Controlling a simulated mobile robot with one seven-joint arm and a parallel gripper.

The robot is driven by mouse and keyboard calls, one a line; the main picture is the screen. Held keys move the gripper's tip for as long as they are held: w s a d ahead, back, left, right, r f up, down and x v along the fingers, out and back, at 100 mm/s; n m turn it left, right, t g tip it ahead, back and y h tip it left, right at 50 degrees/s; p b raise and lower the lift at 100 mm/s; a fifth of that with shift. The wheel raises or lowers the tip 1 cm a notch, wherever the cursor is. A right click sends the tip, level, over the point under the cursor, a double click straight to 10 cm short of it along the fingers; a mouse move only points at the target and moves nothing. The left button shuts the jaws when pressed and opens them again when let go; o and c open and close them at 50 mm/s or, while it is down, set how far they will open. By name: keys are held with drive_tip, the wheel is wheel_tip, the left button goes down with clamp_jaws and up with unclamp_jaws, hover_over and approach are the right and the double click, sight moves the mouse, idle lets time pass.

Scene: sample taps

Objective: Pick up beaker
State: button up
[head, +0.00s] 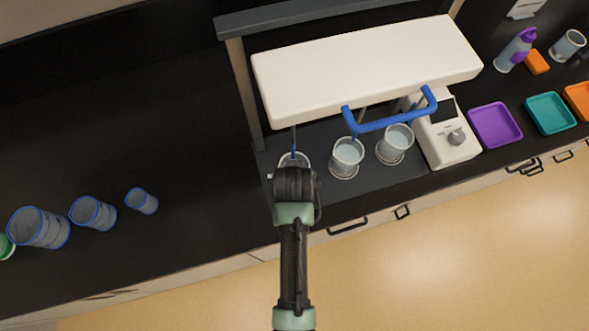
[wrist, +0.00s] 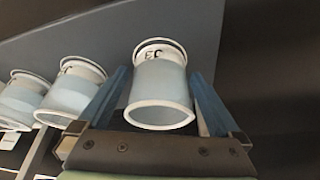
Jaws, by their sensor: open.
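Three beakers of pale liquid stand in a row under the white overhanging unit. The left beaker (head: 285,158) is mostly hidden by my wrist in the head view. In the wrist view that beaker (wrist: 160,90) sits between the two blue fingers of my gripper (wrist: 158,74), with dark markings on its far side. The fingers are spread, one on each side, with gaps visible. The middle beaker (head: 347,154) and right beaker (head: 394,143) also show at the left of the wrist view.
The white unit (head: 365,68) with a blue bar handle (head: 390,120) overhangs the beakers. A white device with a knob (head: 446,135) stands to the right, then a purple tray (head: 495,125) and a teal tray (head: 550,113). Blue-rimmed containers (head: 92,213) stand far left. The counter between is clear.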

drive_tip(key=shift+w+f, duration=0.1)
drive_tip(key=shift+f, duration=0.2)
drive_tip(key=c, duration=1.4)
drive_tip(key=shift+r+b, duration=0.2)
drive_tip(key=shift+b, duration=0.25)
drive_tip(key=shift+s, duration=0.25)
drive_tip(key=s+b, duration=0.3)
drive_tip(key=s, duration=1.3)
drive_tip(key=shift+s+b, duration=0.3)
drive_tip(key=shift+s, duration=0.05)
